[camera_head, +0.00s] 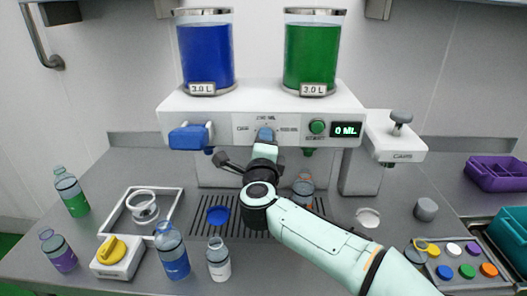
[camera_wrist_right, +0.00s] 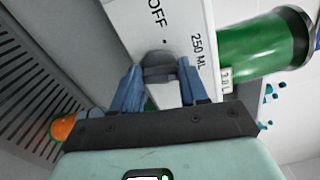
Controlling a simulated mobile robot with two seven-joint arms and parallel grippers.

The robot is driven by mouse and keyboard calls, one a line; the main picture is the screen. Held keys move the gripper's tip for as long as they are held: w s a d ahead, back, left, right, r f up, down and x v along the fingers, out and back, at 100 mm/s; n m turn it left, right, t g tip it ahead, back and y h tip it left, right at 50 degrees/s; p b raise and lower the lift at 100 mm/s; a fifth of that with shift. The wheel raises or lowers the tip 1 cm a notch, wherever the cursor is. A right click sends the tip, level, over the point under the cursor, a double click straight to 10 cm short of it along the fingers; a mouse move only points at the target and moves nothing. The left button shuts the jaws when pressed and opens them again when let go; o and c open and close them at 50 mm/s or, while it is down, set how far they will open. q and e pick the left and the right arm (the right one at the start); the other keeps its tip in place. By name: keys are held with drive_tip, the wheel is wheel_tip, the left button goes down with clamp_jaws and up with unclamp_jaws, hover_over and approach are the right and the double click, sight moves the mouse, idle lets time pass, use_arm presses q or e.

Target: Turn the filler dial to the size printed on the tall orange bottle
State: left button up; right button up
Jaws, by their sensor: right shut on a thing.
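The filler (camera_head: 215,128) is a white machine with a blue and a green tank on top and a display (camera_head: 346,130) reading 0 ML. Its grey dial (camera_wrist_right: 158,68) sits on the front panel; in the wrist view "OFF" and "250 ML" are printed near it. My right gripper (camera_wrist_right: 160,85) is shut on the dial, a blue finger on each side. In the head view this gripper (camera_head: 265,135) covers most of the dial, so its setting is unclear. A bottle with orange (camera_head: 303,187) stands below the filler, partly behind my right arm; its print is unreadable. My left gripper is not in view.
Green (camera_head: 71,192), purple (camera_head: 58,250), blue (camera_head: 172,250) and white (camera_head: 218,260) bottles stand at left and front. A yellow-knobbed device (camera_head: 118,258) is among them. A tray of coloured caps (camera_head: 463,283) is at right. My right arm crosses the counter's front right.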

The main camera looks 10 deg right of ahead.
use_arm(q)
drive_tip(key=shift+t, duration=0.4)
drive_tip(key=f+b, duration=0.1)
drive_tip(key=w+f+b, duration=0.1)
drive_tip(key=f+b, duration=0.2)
drive_tip(key=b, duration=0.1)
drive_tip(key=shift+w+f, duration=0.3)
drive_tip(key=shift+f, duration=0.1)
use_arm(e)
drive_tip(key=m, duration=1)
drive_tip(key=shift+d+r, duration=0.1)
drive_tip(key=shift+r, duration=0.1)
use_arm(q)
drive_tip(key=shift+b, duration=0.3)
use_arm(e)
drive_tip(key=o, duration=1.1)
drive_tip(key=shift+c, duration=0.2)
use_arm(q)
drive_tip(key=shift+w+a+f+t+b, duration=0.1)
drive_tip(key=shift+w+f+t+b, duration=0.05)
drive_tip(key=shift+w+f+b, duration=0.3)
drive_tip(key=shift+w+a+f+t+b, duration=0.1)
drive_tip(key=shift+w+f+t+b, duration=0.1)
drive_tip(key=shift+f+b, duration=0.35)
use_arm(e)
drive_tip(key=v, duration=1.3)
drive_tip(key=shift+s, duration=0.25)
drive_tip(key=shift+r, duration=0.1)
